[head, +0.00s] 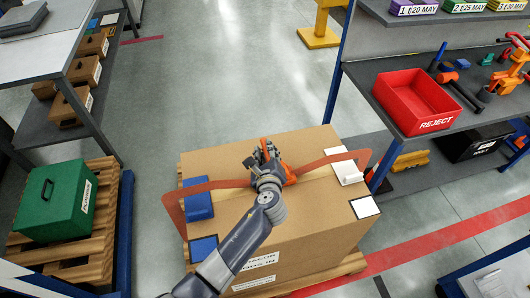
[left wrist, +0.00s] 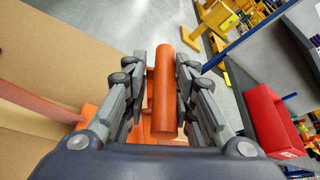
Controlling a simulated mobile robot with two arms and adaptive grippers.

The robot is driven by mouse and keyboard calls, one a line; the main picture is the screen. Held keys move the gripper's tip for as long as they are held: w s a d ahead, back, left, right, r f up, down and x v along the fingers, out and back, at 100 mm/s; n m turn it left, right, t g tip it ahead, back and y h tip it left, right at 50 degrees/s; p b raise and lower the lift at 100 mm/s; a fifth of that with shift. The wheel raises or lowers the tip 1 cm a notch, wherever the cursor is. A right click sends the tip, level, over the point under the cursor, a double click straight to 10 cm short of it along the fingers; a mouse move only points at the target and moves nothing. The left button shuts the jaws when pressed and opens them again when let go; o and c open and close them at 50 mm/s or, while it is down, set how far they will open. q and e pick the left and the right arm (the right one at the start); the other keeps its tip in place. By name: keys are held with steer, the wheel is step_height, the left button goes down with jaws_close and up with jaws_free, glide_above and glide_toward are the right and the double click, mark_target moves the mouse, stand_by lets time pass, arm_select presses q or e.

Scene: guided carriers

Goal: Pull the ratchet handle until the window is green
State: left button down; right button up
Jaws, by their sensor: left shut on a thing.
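A large cardboard box (head: 300,215) stands on a pallet, with a reddish strap (head: 222,184) running across its top. An orange ratchet sits on the strap near the middle of the box top. My left gripper (head: 264,155) is over the ratchet, and its fingers are shut on the orange ratchet handle (left wrist: 163,92), which stands between them in the left wrist view. The ratchet body (head: 287,172) is partly hidden by the gripper. I cannot make out the window or its colour. My right gripper is not in view.
Blue (head: 198,200) and white (head: 346,170) corner pieces sit under the strap at the box edges. A red reject bin (head: 415,102) stands on a shelf at right. A green case (head: 54,200) rests on a pallet at left. Clear floor lies behind the box.

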arm_select(q)
steer(key=c, duration=1.5)
jaws_free()
steer(key=shift+d+r, duration=0.15)
steer(key=shift+d, duration=0.1)
steer(key=shift+w, duration=0.1)
steer(key=shift+f, duration=0.2)
steer(key=shift+s+a+r, duration=0.1)
steer(key=shift+s+r, duration=0.1)
steer(key=shift+s, duration=0.45)
steer(key=v, duration=1)
steer(key=shift+s+r, duration=0.2)
steer(key=shift+s, duration=0.15)
steer(key=shift+f, duration=0.1)
